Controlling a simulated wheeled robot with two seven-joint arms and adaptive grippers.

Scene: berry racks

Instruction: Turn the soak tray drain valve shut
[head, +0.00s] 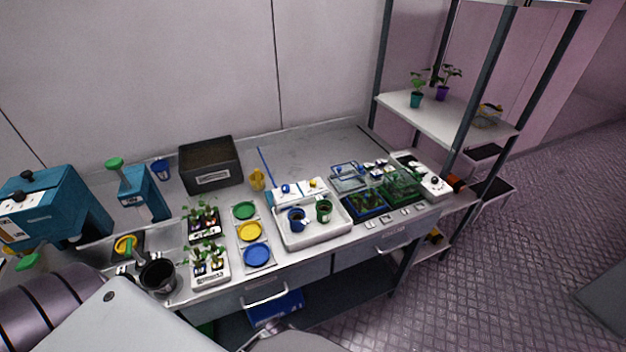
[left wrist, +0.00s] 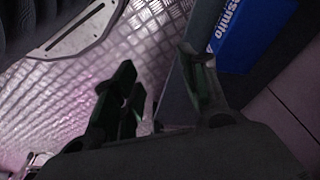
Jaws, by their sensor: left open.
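A white tray (head: 318,240) sits on the bench near its front edge in the head view, holding a blue cup (head: 297,221) and a green cup (head: 324,211). Behind it is a white unit with a small blue part (head: 286,188) and a small yellow part (head: 314,183). I cannot tell which part is the drain valve or how it is turned. My left gripper (left wrist: 160,95) is open and empty in the left wrist view, over the floor and beside a blue box (left wrist: 250,35). My right gripper is not in view.
A dark box (head: 212,164) is at the back. Green and blue racks (head: 402,184) stand to the right. A drawer handle (head: 264,297) juts from the bench front.

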